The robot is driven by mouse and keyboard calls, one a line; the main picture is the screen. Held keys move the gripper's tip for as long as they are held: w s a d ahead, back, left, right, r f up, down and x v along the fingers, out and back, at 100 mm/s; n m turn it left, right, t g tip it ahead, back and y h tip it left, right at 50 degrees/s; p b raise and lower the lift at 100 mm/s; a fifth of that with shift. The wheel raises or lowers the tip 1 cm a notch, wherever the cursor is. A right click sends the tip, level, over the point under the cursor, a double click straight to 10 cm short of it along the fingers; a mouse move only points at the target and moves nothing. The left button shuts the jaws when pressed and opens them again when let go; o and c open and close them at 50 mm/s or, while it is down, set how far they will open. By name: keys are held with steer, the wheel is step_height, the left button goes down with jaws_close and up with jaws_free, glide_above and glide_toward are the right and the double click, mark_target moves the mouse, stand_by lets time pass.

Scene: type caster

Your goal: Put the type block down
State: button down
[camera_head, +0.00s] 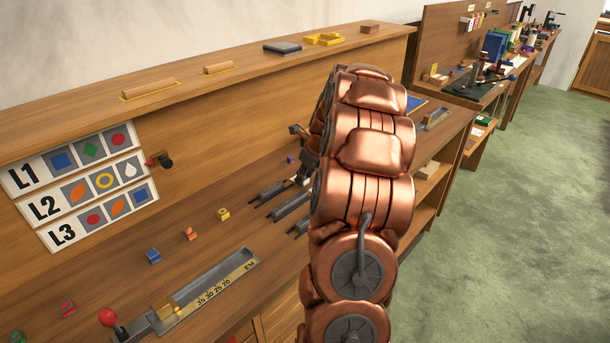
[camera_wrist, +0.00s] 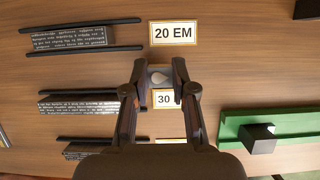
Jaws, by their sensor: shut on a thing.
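My gripper (camera_wrist: 160,70) is shut on a small type block (camera_wrist: 158,79) with a pale drop mark on its grey face. In the wrist view the block sits between the two fingertips, above the bench, between the "20 EM" label (camera_wrist: 173,33) and the "30" label (camera_wrist: 164,99). I cannot tell whether the block touches the bench. In the head view my copper arm hides most of the gripper and the block. The L2 card (camera_head: 85,191) shows an orange leaf, a yellow ring and a white drop.
Galleys with dark rails (camera_wrist: 80,104) lie left of the gripper in the wrist view. A green tray (camera_wrist: 230,130) with a dark block (camera_wrist: 258,138) is at right. Blue (camera_head: 153,256), orange (camera_head: 190,233) and yellow (camera_head: 223,213) blocks stand on the bench, near a measuring stick (camera_head: 215,285).

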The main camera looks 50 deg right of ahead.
steer(key=shift+f, duration=0.35)
steer(key=c, duration=0.9)
jaws_free()
steer(key=shift+f, duration=0.1)
steer(key=shift+c, duration=0.2)
steer(key=b+v, duration=0.2)
steer(key=v, duration=1)
